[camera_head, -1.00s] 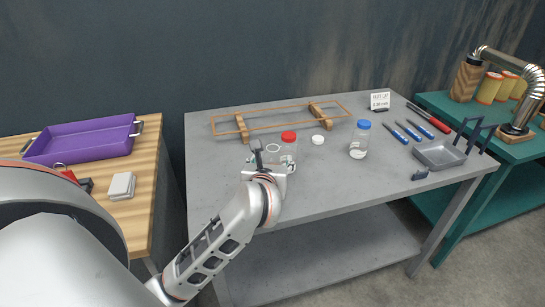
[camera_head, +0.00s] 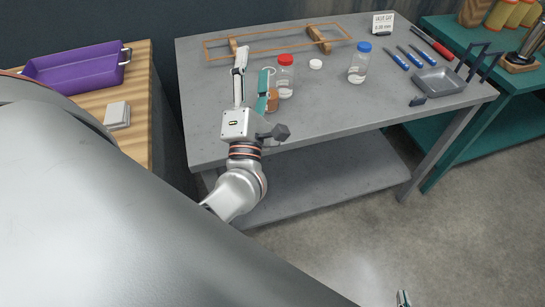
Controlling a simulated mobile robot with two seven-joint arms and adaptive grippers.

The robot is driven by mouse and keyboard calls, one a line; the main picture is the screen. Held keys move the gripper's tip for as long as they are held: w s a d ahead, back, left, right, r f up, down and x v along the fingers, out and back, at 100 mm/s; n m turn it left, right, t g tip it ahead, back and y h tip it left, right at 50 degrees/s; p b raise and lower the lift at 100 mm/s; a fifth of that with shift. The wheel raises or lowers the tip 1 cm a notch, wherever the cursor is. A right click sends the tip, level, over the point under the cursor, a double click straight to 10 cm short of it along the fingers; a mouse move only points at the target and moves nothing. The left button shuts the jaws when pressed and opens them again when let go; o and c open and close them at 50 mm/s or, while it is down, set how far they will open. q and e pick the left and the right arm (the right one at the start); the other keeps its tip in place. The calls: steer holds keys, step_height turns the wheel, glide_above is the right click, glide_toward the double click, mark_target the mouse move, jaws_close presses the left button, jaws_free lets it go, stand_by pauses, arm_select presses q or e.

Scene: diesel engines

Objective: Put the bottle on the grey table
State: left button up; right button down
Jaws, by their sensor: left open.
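Two clear bottles stand upright on the grey table (camera_head: 215,140): one with a red cap (camera_head: 285,76) and one with a blue cap (camera_head: 358,66), further right. Both have pale contents low inside. I cannot tell which one the task means. My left gripper (camera_head: 254,64) is over the table's left part, fingers pointing away from me, open and holding nothing that I can see. Its teal-padded finger is just left of the red-capped bottle; whether they touch is unclear. A teal tip, likely my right gripper (camera_head: 403,298), shows at the bottom edge; the rest is out of frame.
A wooden frame (camera_head: 230,47) lies at the back. A white lid (camera_head: 316,64) sits between the bottles. A wooden table with a purple tray (camera_head: 75,68) stands left, a teal table (camera_head: 470,130) right.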

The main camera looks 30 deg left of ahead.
arm_select(q)
steer(key=s+d+f+m+g+h, duration=0.1)
steer(key=d+f+m+h, duration=0.65)
steer(key=f+m, duration=0.35)
steer(key=s+d+f+m+g+h, duration=0.1)
steer(key=d+f+m+h, duration=0.65)
steer(key=m, duration=0.65)
steer(key=s+a+f+m+g, duration=0.1)
steer(key=s+f+m+g, duration=0.2)
steer(key=f, duration=0.8)
steer(key=s+a+f+m+g+y, duration=0.1)
steer(key=s+f+m+g, duration=0.3)
steer(key=s+f, duration=0.3)
step_height(320, 180, down, 4)
steer(key=shift+s+f+m, duration=0.15)
steer(key=shift+s+m, duration=0.15)
steer(key=shift+m, duration=0.2)
